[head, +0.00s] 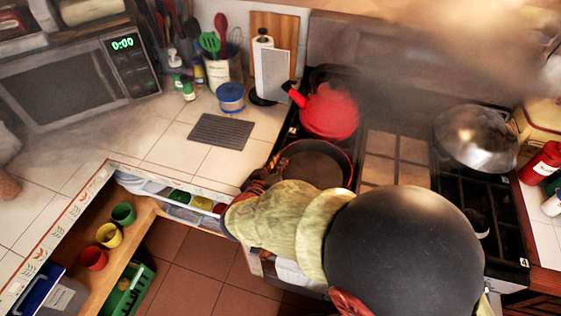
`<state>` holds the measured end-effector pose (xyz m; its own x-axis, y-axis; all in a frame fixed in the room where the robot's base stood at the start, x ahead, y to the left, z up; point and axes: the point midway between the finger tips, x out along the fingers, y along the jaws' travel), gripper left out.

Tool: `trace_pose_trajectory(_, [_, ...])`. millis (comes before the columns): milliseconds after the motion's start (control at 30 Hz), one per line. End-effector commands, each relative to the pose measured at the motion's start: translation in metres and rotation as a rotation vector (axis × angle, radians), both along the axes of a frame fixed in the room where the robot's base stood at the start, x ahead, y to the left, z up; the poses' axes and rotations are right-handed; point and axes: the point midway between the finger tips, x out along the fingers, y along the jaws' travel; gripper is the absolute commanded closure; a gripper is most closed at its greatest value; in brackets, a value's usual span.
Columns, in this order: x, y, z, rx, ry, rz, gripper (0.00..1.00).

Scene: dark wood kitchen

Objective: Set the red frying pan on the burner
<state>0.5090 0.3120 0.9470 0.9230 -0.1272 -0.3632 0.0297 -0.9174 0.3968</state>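The red frying pan (316,167), with a dark inside and red rim, is over the left front part of the stove (392,152), just in front of the red kettle (329,110). I cannot tell whether the pan rests on the burner or is held just above it. The burner under it is hidden. My gripper (268,176) is at the pan's left edge, partly hidden behind my arm. Its fingers are too small and covered to show whether they are open or shut on the pan. The pan's handle is not clearly visible.
A metal wok or lid (475,138) sits on the right burners. A dark ribbed mat (221,131), a blue-lidded container (231,97) and a utensil holder (222,70) stand on the left counter. An open drawer (140,219) with cups is below it.

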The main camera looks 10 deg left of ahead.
Motion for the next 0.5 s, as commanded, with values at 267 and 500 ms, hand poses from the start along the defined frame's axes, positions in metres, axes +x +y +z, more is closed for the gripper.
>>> trace_pose_trajectory(267, [-0.0002,-0.0002,-0.0003,0.0,0.0,0.0,0.88])
trace_pose_trajectory(500, [-0.0076,0.0016,0.0055,0.0,0.001,0.002,0.88])
